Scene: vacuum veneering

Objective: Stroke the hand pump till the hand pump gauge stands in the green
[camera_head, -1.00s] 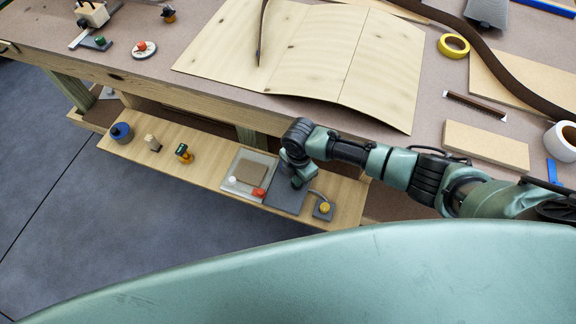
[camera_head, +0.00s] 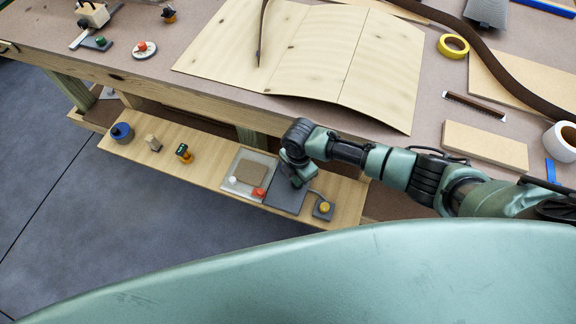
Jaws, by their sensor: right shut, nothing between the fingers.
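My right arm reaches in from the right, over the low wooden shelf. Its gripper (camera_head: 298,183) points down above a dark grey plate (camera_head: 287,201) and is shut with nothing held. A small yellow round part on a grey base (camera_head: 324,209) sits just right of the plate, with a thin hose or rod running toward it. I cannot tell which part is the hand pump. Its handle may be hidden behind my wrist and gripper. No gauge needle or green band can be read at this size. My left gripper is not in view.
A clear tray (camera_head: 232,193) with a brown board (camera_head: 251,173) and a red part lies left of the plate. Several small items stand farther left on the shelf (camera_head: 208,165). The workbench (camera_head: 210,32) above holds curved veneer sheets (camera_head: 310,50); its front edge is close to my arm.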

